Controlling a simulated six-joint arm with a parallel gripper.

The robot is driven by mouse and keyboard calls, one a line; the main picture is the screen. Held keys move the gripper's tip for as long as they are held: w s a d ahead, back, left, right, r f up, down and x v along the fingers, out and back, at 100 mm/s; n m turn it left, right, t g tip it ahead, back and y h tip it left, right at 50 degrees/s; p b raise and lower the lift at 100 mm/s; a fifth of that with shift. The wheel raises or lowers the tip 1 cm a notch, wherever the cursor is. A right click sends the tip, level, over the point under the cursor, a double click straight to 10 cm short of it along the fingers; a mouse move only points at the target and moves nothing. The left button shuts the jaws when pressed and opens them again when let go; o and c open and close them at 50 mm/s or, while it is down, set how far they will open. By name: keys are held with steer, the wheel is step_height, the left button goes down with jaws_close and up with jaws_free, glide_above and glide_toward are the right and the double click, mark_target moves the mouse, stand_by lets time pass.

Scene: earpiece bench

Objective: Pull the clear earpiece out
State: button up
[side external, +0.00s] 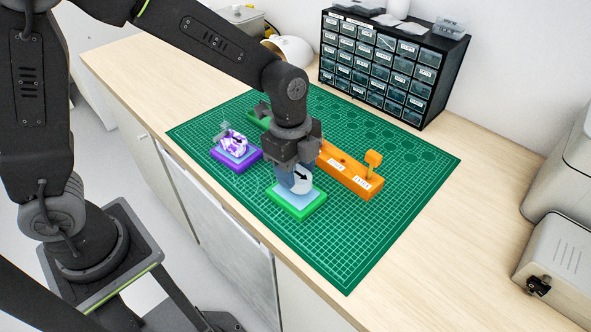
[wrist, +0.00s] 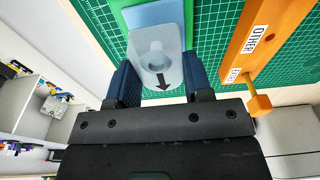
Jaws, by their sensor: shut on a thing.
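The clear earpiece (wrist: 154,52) is a see-through, rounded piece with a round shape inside and a black arrow at its near end. In the side external view the clear earpiece (side external: 302,183) stands over the light blue pad of a green base (side external: 299,208). My gripper (side external: 295,175) points down at it from above, and is shut on it. In the wrist view the blue fingers of my gripper (wrist: 163,88) stand on either side of its arrow end. The fingers hide part of it in the side view. I cannot tell whether it touches the pad.
A purple base (side external: 237,162) with a purple-and-white marbled piece (side external: 233,143) stands to the left. A labelled orange rack (side external: 349,173) with an upright peg is close on the right. The green mat (side external: 365,235) is clear at the front right. A drawer cabinet (side external: 388,65) stands behind.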

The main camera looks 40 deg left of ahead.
mark_target(295, 172)
steer(key=shift+r, duration=0.55)
steer(key=shift+r, duration=3)
